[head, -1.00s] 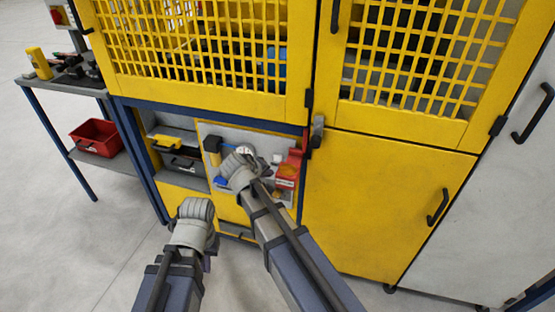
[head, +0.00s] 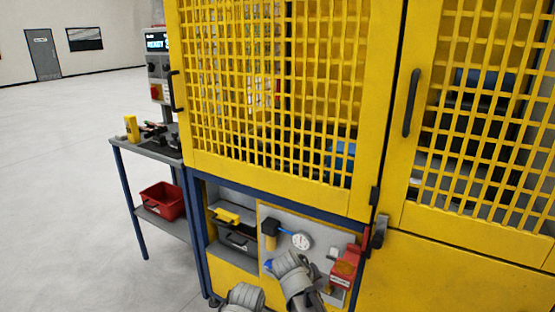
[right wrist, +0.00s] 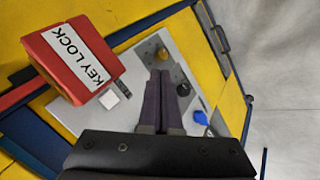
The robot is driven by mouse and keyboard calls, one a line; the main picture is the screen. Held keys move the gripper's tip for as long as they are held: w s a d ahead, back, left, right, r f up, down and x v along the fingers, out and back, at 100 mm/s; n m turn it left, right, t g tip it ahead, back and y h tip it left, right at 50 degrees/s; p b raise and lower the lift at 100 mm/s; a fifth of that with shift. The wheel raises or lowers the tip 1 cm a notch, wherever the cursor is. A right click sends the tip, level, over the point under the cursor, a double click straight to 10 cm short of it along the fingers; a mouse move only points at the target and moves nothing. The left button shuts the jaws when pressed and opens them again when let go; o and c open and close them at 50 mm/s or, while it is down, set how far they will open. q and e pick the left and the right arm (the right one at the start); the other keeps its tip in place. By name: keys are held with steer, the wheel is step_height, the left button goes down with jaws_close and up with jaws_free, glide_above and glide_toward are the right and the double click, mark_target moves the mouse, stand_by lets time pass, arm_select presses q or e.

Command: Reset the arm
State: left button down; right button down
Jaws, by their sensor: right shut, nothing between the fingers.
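My right gripper (right wrist: 160,75) is shut and empty in the right wrist view. Its two dark fingers lie together in front of the grey panel (right wrist: 190,55), and I see no contact with anything. In the head view the grey rounded part of my right arm covers the lower part of the panel (head: 285,220), and its fingers cannot be made out. My left arm shows only as a grey rounded part at the bottom edge of the head view; its gripper is out of sight.
The panel carries a white gauge (head: 301,241), a red key lock box (head: 345,268), also large in the right wrist view (right wrist: 75,62), and a blue knob (right wrist: 200,117). A yellow mesh door (head: 270,178) rises above. A side table (head: 150,150) holds a red bin (head: 162,201). Open floor lies left.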

steer(key=s+a+f+g+y, duration=0.2)
steer(key=s+a, duration=0.2)
steer(key=s, duration=0.5)
steer(key=s+a+f+g+y, duration=0.25)
steer(key=s+a, duration=0.25)
steer(key=s, duration=0.4)
step_height(320, 180, up, 16)
steer(key=p, duration=1.6)
steer(key=shift+a+n, duration=0.15)
steer(key=shift+n, duration=0.25)
steer(key=shift+s+r+g, duration=0.1)
steer(key=shift+g, duration=0.15)
